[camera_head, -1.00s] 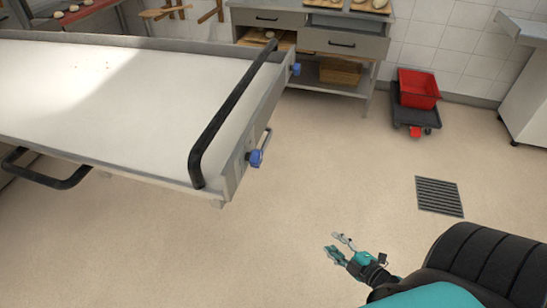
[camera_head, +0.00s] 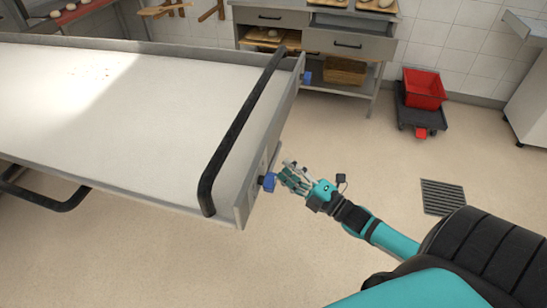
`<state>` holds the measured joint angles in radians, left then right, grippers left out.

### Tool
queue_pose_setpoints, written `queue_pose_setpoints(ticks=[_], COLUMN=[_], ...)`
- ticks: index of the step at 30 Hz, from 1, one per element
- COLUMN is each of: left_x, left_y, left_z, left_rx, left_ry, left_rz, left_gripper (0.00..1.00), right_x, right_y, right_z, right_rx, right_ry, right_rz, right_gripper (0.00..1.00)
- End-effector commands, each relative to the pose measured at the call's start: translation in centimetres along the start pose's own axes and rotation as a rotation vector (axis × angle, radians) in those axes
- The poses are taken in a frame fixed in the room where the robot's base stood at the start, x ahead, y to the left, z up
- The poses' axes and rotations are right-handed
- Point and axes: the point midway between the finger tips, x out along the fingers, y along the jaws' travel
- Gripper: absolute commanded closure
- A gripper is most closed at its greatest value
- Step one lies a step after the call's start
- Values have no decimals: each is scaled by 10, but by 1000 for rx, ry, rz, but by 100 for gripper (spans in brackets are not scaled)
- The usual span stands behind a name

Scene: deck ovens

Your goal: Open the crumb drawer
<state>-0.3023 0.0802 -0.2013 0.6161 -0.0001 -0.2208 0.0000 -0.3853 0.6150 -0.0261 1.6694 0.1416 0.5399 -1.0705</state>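The white-topped loader or table (camera_head: 130,115) fills the left of the head view. Its metal end panel (camera_head: 250,195) faces right, with a blue knob (camera_head: 267,182) near the front corner and another blue knob (camera_head: 306,77) at the back. A thin grey bar handle (camera_head: 275,158) stands out from this end; a crumb drawer front is not clearly seen. My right gripper (camera_head: 289,172) is beside the front knob and close to the handle. Its fingers look apart, with nothing seen between them. Whether it touches the knob or handle is unclear. My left gripper is not in view.
A black rail (camera_head: 240,130) runs along the table's right end. A grey drawer unit (camera_head: 350,45) stands at the back wall. A red crate (camera_head: 424,88) sits on a dark dolly to the right. The floor near the drain grate (camera_head: 443,197) is clear.

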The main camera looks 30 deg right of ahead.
Motion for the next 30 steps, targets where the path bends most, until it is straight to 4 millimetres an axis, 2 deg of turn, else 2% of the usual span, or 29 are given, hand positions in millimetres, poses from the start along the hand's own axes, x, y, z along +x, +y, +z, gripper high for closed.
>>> queue_pose_setpoints(ticks=[1, 3, 9, 21, 30], left_x=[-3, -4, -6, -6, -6], left_y=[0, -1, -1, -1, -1], left_z=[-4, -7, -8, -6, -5], left_rx=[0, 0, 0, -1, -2], left_ry=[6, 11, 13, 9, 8], left_rz=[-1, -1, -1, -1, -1], left_gripper=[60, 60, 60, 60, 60], right_x=[12, 25, 49, 55, 55], right_y=[2, 2, 0, -1, -1], right_z=[0, 0, 0, 0, 0], right_rx=[-1, -1, 0, 1, 1], right_ry=[0, 0, 0, -1, -1], right_rz=[3, 3, 0, -2, -1], right_gripper=[64, 64, 64, 64, 100])
